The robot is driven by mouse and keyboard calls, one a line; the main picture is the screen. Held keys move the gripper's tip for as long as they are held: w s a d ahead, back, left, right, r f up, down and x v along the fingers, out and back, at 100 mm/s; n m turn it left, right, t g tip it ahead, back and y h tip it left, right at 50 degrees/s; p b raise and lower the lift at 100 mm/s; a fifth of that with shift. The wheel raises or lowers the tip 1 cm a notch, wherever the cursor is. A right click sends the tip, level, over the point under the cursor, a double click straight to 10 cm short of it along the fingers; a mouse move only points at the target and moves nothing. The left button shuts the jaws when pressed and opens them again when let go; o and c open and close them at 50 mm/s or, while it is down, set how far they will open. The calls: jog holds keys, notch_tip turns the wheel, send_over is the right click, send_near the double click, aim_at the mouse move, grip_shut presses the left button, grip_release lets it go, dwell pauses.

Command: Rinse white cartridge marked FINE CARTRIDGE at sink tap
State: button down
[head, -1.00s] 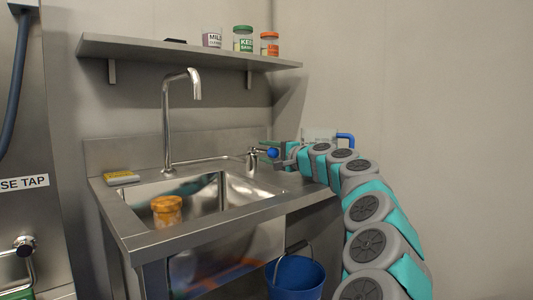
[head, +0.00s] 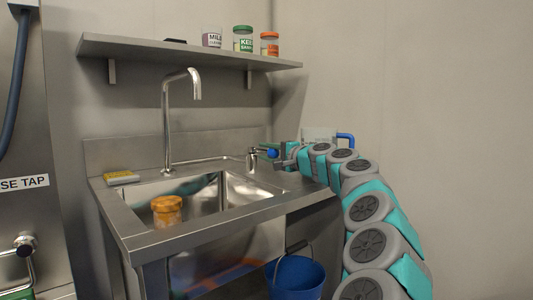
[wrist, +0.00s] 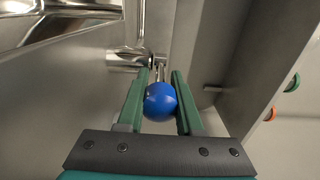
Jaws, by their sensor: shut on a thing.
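An orange-brown, lidded-looking cylinder (head: 167,209) stands upright in the sink basin (head: 222,190). I see no white cartridge and can read no FINE CARTRIDGE mark. The tap (head: 166,125) curves over the basin, and no water shows from its spout. My gripper (head: 273,151) is at the right rear of the sink, at the tap's lever. In the wrist view, the green fingers of my gripper (wrist: 160,100) are shut on the lever's blue knob (wrist: 160,102), one on each side. The lever's stem meets the metal valve body (wrist: 128,59) beyond the knob.
A yellow sponge (head: 121,178) lies on the sink's left rim. A wall shelf (head: 190,52) with several jars hangs above. A blue bucket (head: 296,278) stands below the sink at right. A panel labelled "SE TAP" (head: 24,183) is at far left.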

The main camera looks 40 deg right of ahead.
dwell(0.6)
jog(key=shift+a+f+h, duration=0.1)
jog(key=shift+a+h, duration=0.1)
jog(key=shift+h, duration=0.1)
jog(key=shift+a+m+h, duration=0.25)
jog(key=shift+m+h, duration=0.3)
jog(key=shift+h, duration=0.15)
jog(key=shift+a+m+h, duration=0.25)
jog(key=shift+m+h, duration=0.3)
jog(key=shift+h, duration=0.15)
jog(key=c, duration=0.6)
grip_release()
jog(key=shift+o, duration=0.2)
